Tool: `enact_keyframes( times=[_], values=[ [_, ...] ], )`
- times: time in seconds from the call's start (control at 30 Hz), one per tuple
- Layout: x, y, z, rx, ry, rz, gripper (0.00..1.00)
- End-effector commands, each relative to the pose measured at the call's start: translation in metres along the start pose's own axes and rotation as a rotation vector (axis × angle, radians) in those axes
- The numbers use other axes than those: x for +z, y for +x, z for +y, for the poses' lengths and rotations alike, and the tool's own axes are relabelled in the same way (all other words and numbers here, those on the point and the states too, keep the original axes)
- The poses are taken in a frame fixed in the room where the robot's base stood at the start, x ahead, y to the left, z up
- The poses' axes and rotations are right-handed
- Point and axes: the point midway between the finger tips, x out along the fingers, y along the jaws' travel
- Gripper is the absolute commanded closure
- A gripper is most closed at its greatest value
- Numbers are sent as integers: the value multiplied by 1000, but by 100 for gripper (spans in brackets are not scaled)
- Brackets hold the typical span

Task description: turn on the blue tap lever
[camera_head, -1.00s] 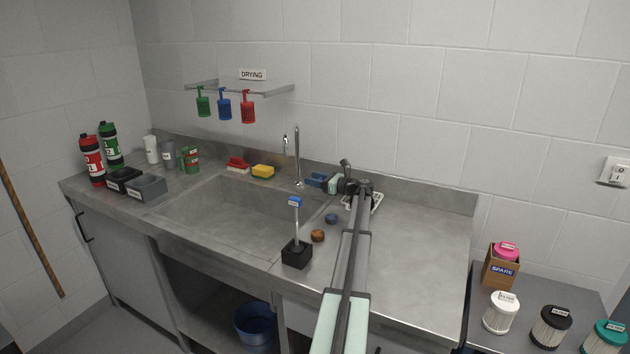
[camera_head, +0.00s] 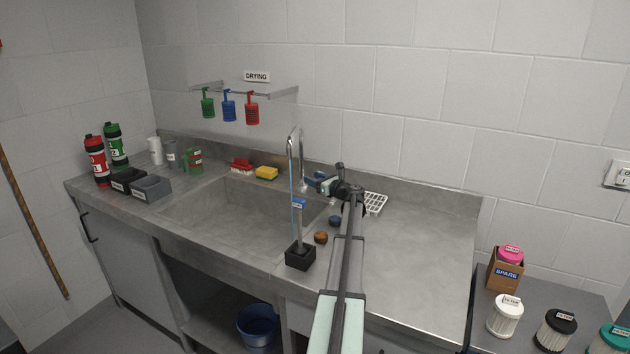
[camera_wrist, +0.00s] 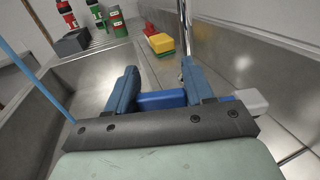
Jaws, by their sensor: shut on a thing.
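The blue tap lever (camera_wrist: 162,100) shows as a blue block between my two blue fingers in the wrist view. My gripper (camera_wrist: 160,85) is shut on it. In the head view my gripper (camera_head: 316,181) is right of the metal tap (camera_head: 301,158), behind the sink. The lever cannot be told apart from my blue fingers there. A thin light-blue line, like a water stream (camera_head: 291,172), runs down from the spout. It also shows at the left of the wrist view (camera_wrist: 35,80).
A black block with a post and blue tag (camera_head: 300,256) stands on the sink's front edge. An orange knob (camera_head: 321,238) and a blue knob (camera_head: 335,221) lie near my arm. A yellow sponge (camera_head: 266,173) is behind the sink.

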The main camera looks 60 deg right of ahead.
Motion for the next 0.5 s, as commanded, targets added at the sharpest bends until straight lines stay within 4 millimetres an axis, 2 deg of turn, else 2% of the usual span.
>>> enact_keyframes(
  times=[0.03, 0.23, 0.5],
  values=[
    [0, 0, 0, 1, 1, -1, 46],
    [0, 0, 0, 1, 0, 0, 27],
    [0, -1, 0, 1, 0, 0, 27]
  ],
)
